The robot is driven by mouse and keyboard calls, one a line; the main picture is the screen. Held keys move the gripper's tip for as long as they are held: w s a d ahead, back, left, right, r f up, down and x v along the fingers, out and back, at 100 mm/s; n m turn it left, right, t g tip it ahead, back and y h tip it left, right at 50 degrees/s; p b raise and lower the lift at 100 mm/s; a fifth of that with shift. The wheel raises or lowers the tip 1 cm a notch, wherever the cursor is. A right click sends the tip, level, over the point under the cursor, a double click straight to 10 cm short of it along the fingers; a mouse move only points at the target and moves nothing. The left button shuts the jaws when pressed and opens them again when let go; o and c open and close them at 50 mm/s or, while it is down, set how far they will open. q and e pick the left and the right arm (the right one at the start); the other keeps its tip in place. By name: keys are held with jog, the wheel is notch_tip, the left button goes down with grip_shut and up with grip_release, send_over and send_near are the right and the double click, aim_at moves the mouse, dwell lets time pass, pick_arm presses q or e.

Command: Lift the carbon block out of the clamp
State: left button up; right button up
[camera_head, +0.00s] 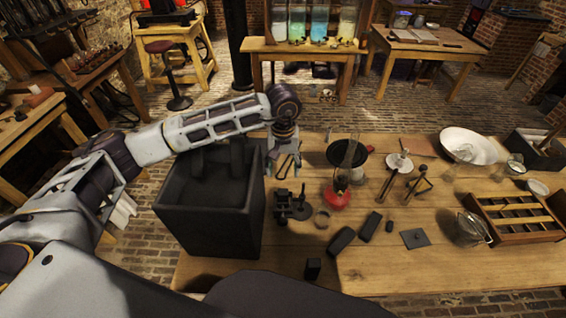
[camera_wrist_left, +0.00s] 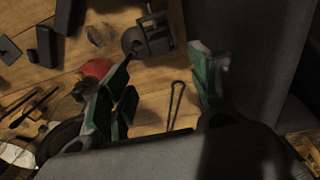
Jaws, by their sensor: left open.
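A small dark clamp (camera_head: 290,206) stands on the wooden table, right of the big dark box; it also shows at the top of the left wrist view (camera_wrist_left: 150,38). A dark shape sits in or against it, but I cannot tell a carbon block from the clamp. Loose dark blocks lie to its right, one being this block (camera_head: 341,240). My left gripper (camera_head: 281,158) is over the table behind the clamp, beside the box's far right corner. In the left wrist view its green-padded fingers (camera_wrist_left: 163,82) are apart, with nothing between them. My right gripper is not in view.
The tall dark box (camera_head: 208,215) stands close to my left gripper. A thin wire tool (camera_wrist_left: 175,105) lies below the fingers.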

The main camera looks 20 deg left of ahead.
aim_at(283, 192)
pick_arm(q)
notch_tip(283, 192, down, 11)
jog(key=shift+r+p, duration=0.15)
jog(key=shift+p, duration=1)
jog(key=shift+f, duration=0.85)
jog(key=c, duration=1.3)
jog(key=shift+s, duration=0.15)
jog(key=shift+r, duration=0.2)
